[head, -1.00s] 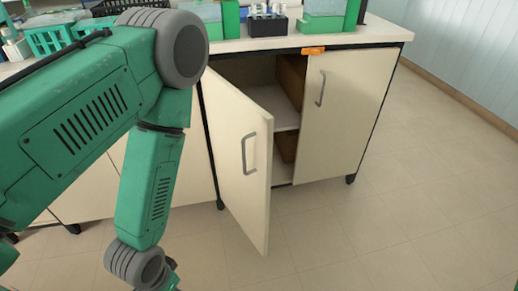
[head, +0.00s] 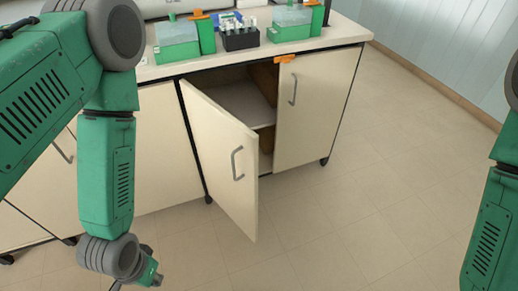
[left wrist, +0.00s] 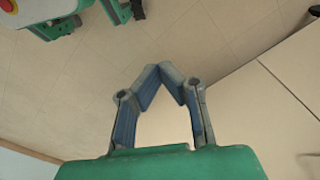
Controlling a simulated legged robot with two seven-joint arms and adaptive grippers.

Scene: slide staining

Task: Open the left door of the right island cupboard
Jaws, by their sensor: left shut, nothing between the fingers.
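The right island cupboard has two cream doors. Its left door (head: 215,150) stands ajar, swung out toward me, with a grey bar handle (head: 237,163) on its outer face. Its right door (head: 313,115) is closed. Through the gap I see a shelf (head: 240,103) and brown things inside. My left gripper (head: 153,279) hangs low in the head view, left of the open door and apart from it. In the left wrist view its fingertips (left wrist: 161,70) meet with nothing between them. My right arm (head: 490,215) shows at the right edge; its gripper is out of frame.
On the countertop (head: 345,32) stand green-based boxes (head: 178,40) and a black rack (head: 241,38) with vials. An orange piece (head: 285,59) sits at the right door's top. The floor (head: 330,220) before and right of the cupboard is clear.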

